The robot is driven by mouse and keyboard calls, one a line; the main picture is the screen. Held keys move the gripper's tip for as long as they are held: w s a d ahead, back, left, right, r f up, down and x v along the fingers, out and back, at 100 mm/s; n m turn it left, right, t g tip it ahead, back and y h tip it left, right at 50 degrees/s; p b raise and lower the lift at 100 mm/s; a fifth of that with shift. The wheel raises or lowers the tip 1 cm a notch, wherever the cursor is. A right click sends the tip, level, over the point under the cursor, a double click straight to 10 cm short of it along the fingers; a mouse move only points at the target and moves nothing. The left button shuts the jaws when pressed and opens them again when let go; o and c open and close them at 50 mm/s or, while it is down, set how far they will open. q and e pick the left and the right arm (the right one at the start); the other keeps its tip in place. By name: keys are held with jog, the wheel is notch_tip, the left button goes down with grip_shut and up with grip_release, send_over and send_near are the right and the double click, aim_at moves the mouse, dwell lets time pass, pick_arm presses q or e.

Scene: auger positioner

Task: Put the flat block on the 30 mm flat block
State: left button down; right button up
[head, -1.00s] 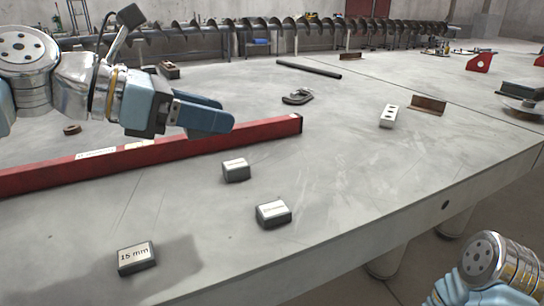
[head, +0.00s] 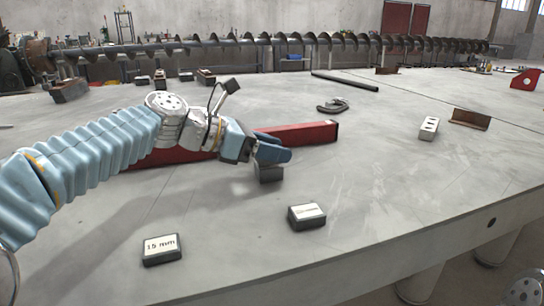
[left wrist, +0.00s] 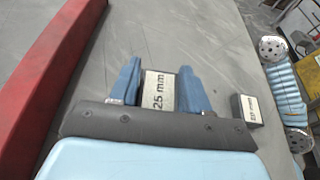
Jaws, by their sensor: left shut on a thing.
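My left gripper (head: 273,156) is shut on a dark grey flat block (head: 270,174). In the left wrist view this block (left wrist: 159,91) sits between the two blue fingers and its white label reads 25 mm. It is at or close to the table top; I cannot tell whether it is lifted. A second flat block (head: 307,216) with a white label lies nearer the front edge, to the right; its label is too small to read. It also shows in the left wrist view (left wrist: 248,110). A third flat block (head: 162,249), labelled 15 mm, lies at the front left.
A long red beam (head: 300,133) lies behind my left gripper. A white block with holes (head: 428,128), an angle piece (head: 470,119) and a dark clamp-like part (head: 333,105) lie farther off. The table between the held block and the second block is clear.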

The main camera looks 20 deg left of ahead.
pick_arm(q)
jog(key=shift+f, duration=0.2)
jog(key=shift+f, duration=0.1)
jog(key=c, duration=1)
grip_release()
jog(key=shift+f, duration=0.15)
jog(key=o, duration=0.5)
jog(key=shift+r, duration=0.3)
jog(key=p+v, duration=0.2)
jog(key=v, duration=1)
jog(key=shift+s+f, duration=0.1)
jog(key=shift+f, duration=0.05)
